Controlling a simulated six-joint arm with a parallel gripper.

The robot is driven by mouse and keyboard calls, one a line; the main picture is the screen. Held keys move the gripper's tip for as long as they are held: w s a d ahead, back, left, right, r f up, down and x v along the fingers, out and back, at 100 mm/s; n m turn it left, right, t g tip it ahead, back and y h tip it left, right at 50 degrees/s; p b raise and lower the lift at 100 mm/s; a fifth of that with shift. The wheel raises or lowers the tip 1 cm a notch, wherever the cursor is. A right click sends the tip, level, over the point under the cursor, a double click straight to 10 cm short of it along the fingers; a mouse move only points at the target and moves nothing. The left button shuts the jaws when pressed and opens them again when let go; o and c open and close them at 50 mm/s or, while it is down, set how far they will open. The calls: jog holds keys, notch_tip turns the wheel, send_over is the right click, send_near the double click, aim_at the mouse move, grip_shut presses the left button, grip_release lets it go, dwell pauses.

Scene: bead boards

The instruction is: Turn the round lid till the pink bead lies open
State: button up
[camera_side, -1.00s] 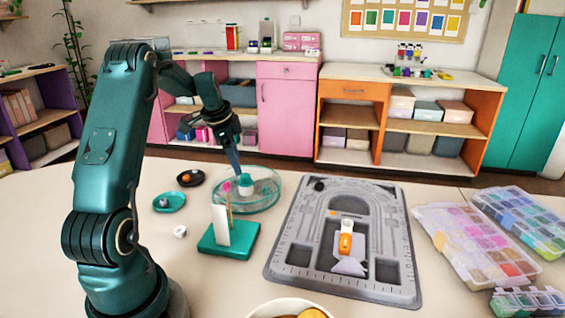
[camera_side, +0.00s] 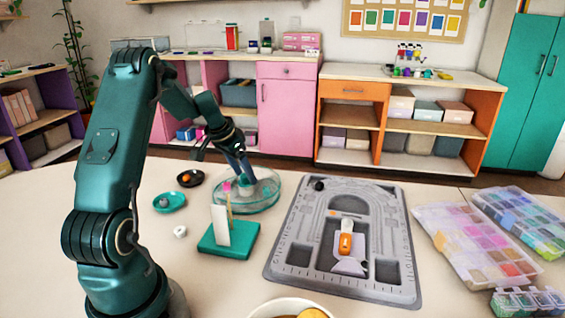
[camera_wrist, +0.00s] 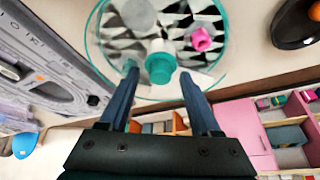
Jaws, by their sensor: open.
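A clear round dish with a teal rim (camera_side: 262,207) stands on the table, and its round lid (camera_wrist: 112,58) with a black and white pattern fills the top of the wrist view. A teal knob (camera_wrist: 160,66) rises at the lid's middle. A pink bead (camera_wrist: 201,40) shows right of the knob; I cannot tell whether clear lid covers it. My gripper (camera_wrist: 159,76) is open, with one dark blue finger on each side of the knob, apart from it as far as I can see. In the side view my gripper (camera_side: 241,172) reaches down over the dish.
A teal stand (camera_side: 229,241) with a white card and thin stick is just in front of the dish. A black saucer (camera_side: 190,178) and a teal saucer (camera_side: 169,203) lie to its left. A grey bead board (camera_side: 300,262) lies to the right, then clear bead boxes (camera_side: 470,250).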

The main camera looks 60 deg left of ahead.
grip_shut()
dwell(1.4)
